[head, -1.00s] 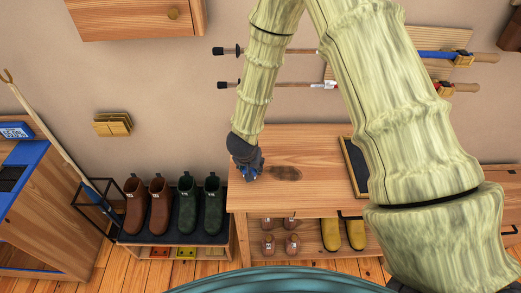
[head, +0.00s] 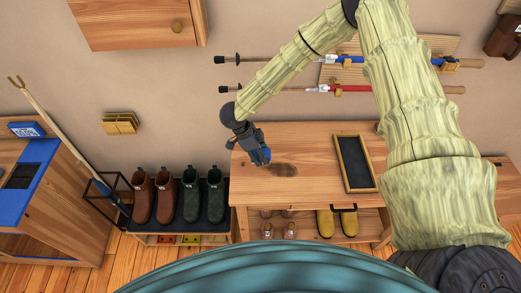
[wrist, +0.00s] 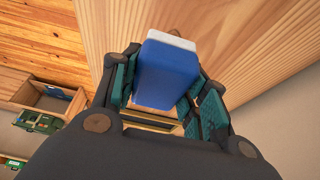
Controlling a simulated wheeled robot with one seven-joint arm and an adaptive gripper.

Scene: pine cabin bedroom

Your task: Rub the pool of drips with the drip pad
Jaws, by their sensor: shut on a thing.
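The pool of drips (head: 284,170) is a dark brown stain on the wooden bench top (head: 315,150). My gripper (head: 262,155) is above the bench's left part, at the stain's left end. It is shut on the drip pad (wrist: 167,72), a blue block with a pale layer at its far end. The pad's blue also shows in the head view (head: 264,157). In the wrist view the pad hides most of the stain; only a small brown patch shows past it. I cannot tell whether the pad touches the bench.
A black framed board (head: 355,163) lies on the bench right of the stain. Yellow boots (head: 337,223) and small shoes stand on the shelf below. A boot rack (head: 178,230) with brown and green boots stands left. Poles hang on the wall behind.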

